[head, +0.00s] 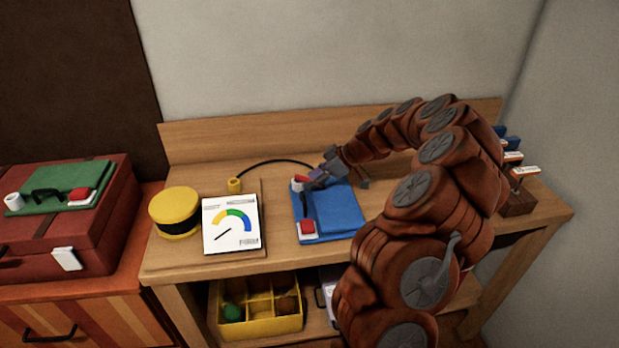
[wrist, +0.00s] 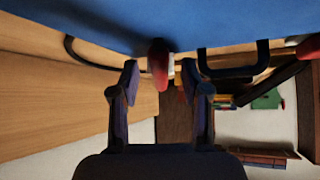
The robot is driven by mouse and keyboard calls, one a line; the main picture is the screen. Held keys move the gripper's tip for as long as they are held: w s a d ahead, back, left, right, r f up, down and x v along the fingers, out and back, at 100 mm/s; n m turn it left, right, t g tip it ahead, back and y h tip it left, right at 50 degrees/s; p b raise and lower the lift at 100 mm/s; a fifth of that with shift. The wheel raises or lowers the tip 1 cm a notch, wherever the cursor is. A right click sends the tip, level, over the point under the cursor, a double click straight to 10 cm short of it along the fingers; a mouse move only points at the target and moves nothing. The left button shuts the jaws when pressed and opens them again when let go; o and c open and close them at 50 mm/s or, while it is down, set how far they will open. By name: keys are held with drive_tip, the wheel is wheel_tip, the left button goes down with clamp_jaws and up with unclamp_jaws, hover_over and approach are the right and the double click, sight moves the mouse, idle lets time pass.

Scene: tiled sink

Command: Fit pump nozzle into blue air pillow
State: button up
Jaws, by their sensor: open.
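The blue air pillow (head: 335,212) lies folded on the wooden bench and fills the top of the wrist view (wrist: 200,20). A white valve (head: 296,186) is at its upper left corner, a red-and-white piece (head: 306,229) at its lower left. A red piece, apparently the pump nozzle (head: 301,179), is at the valve and shows between the fingertips in the wrist view (wrist: 157,58). A black hose (head: 270,162) arches to it from a yellow fitting (head: 234,185). My gripper (wrist: 160,78) is open around the nozzle. How deep the nozzle sits is hidden.
A yellow round pump (head: 175,211) and a gauge card (head: 231,225) stand left of the pillow. A green pillow (head: 70,185) lies on a red case (head: 75,235) at far left. A yellow divided box (head: 260,327) is on the lower shelf. A rack (head: 517,203) stands at right.

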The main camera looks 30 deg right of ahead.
drive_tip(key=shift+c, duration=0.4)
clamp_jaws()
drive_tip(key=shift+r, duration=0.1)
